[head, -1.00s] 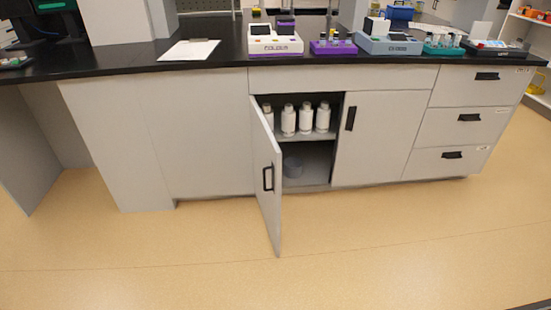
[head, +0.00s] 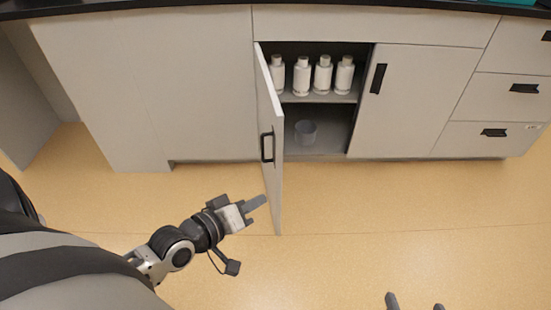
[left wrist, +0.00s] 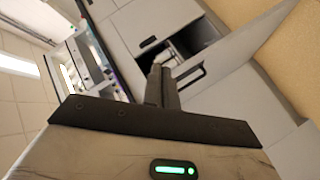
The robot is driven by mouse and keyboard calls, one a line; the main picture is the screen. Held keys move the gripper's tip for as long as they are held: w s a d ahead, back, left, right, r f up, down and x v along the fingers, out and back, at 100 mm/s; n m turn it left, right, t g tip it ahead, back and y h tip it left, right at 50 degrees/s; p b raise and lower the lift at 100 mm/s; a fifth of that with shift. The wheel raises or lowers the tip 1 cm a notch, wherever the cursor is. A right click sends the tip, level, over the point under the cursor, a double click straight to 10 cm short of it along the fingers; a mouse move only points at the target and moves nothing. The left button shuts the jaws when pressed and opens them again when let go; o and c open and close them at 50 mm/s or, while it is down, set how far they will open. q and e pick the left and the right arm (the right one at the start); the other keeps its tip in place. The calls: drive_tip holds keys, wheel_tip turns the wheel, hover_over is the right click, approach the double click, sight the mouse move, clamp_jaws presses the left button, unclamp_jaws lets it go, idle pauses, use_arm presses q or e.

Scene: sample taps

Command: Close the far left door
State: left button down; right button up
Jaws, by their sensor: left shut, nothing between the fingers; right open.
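The far left door (head: 270,130) is a light grey panel hinged at its left side. It stands wide open, jutting out from the cabinet, with a black handle (head: 267,147) on its left-facing side. In the left wrist view the door (left wrist: 245,48) slants up to the right beyond the fingers. My left gripper (head: 262,201) is shut and empty, to the left of the door's lower outer part; its tip looks close to the panel, but contact cannot be told. Its fingers also show in the left wrist view (left wrist: 161,84). My right gripper (head: 415,303) is open at the bottom edge, only its fingertips showing.
Inside the open cabinet several white bottles (head: 302,77) stand on a shelf and a grey cup (head: 305,132) sits below. The right door (head: 400,105) is shut. Drawers (head: 495,105) are further right. The floor (head: 350,220) in front is clear.

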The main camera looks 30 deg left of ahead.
use_arm(q)
drive_tip(key=w+a+f+n+t+b, duration=0.2)
drive_tip(key=w+a+f+n+b, duration=0.1)
drive_tip(key=w+a+n+b, duration=0.25)
drive_tip(key=n+t+y+b, duration=0.2)
drive_tip(key=n+b, duration=0.1)
drive_tip(key=n, duration=0.2)
approach(275, 132)
drive_tip(key=w+a, duration=0.3)
drive_tip(key=w+d, duration=0.2)
drive_tip(key=d, duration=0.1)
drive_tip(key=shift+w+r+p, duration=0.1)
drive_tip(key=shift+w+p, duration=0.15)
drive_tip(key=shift+p, duration=0.15)
drive_tip(key=shift+w+d, duration=0.2)
use_arm(e)
wheel_tip(275, 132, down, 6)
drive_tip(key=a+y, duration=0.1)
drive_tip(key=a, duration=0.1)
drive_tip(key=shift+w+a+t, duration=0.2)
drive_tip(key=shift+w+t, duration=0.05)
drive_tip(key=shift+t, duration=0.05)
use_arm(q)
drive_tip(key=shift+d, duration=0.1)
use_arm(e)
drive_tip(key=shift+r, duration=0.1)
